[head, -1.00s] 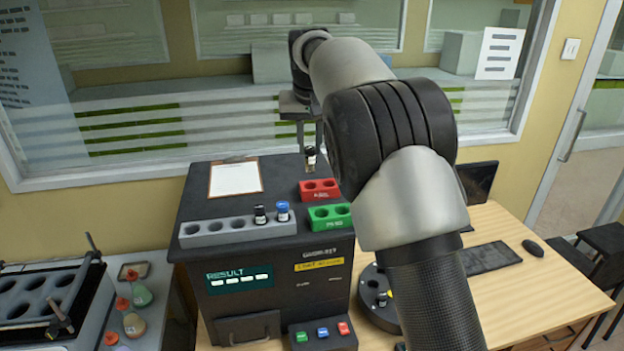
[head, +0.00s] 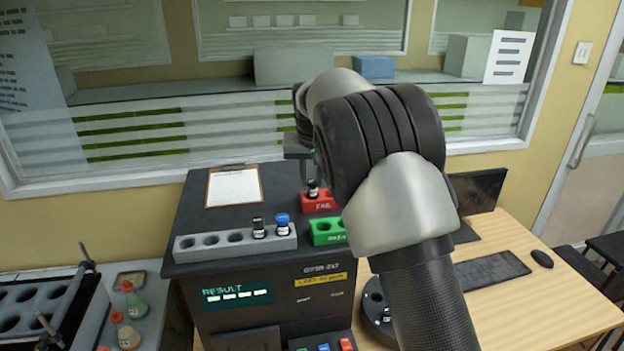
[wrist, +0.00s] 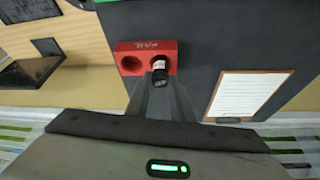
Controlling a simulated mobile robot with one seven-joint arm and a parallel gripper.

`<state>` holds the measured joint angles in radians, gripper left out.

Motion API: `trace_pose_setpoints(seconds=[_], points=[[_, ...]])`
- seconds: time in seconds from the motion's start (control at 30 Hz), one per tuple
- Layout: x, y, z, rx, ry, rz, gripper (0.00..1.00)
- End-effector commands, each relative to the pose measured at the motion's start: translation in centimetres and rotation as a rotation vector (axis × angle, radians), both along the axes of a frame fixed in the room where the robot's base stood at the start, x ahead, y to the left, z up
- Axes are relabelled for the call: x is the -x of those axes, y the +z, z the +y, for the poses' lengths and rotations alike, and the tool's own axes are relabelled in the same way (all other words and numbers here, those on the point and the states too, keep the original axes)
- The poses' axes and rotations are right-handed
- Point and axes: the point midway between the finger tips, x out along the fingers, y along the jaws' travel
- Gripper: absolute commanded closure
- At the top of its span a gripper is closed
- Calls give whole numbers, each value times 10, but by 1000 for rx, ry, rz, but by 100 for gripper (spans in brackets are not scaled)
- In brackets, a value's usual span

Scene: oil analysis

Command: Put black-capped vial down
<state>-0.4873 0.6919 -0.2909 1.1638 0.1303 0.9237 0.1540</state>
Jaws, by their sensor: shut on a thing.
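The black-capped vial (head: 312,189) is at the left hole of the red FAIL block (head: 325,205) on top of the dark analyser. In the wrist view the vial (wrist: 159,66) stands at one hole of the red block (wrist: 140,47), and the block's other hole is empty. My gripper (wrist: 160,85) is shut on the vial. In the head view my arm hides part of the gripper and of the red block. I cannot tell whether the vial's base touches the bottom of the hole.
A grey rack (head: 215,245) holds another black-capped vial (head: 259,228) and a blue-capped vial (head: 282,224). A green block (head: 328,231) sits in front of the red one. A clipboard (head: 234,186) lies behind the rack. A monitor (head: 480,195) stands to the right.

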Motion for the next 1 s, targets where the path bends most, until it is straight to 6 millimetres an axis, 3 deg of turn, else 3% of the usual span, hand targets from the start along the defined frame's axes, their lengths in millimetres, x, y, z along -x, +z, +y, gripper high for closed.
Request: trace_pose_setpoints(seconds=[0.4,0.43,0.53,0.83,1.0], points=[[0,-8,0,-1,-1,-2,100],[0,-7,0,-1,-1,-2,74],[0,-7,0,-1,-1,-2,60],[0,-5,0,-1,-1,-2,60],[5,13,0,-3,0,-6,60]])
